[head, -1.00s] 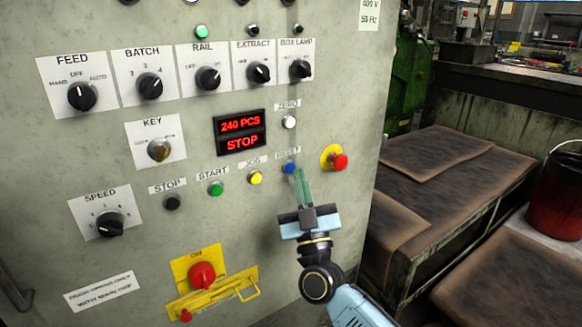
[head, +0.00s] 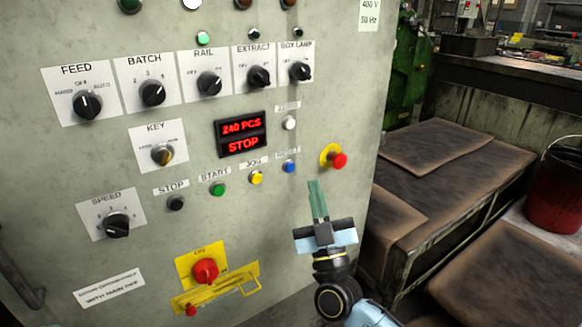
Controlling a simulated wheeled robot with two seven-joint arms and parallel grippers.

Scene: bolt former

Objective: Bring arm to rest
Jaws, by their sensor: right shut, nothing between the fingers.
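My right gripper (head: 316,186) stands in front of the lower right part of the grey control panel (head: 300,215). Its green fingers are together, point up and hold nothing. The fingertips are apart from the blue RESET button (head: 289,167), below and to the right of it. The yellow-ringed red stop button (head: 338,160) is just above and right of the fingertips. The display (head: 241,134) reads 240 PCS and STOP in red. My left gripper is not in view.
A red main switch with a yellow hasp (head: 206,271) sticks out low on the panel. Several knobs and buttons fill the panel above. To the right are a workbench with brown mats (head: 435,152) and a red bucket (head: 556,195).

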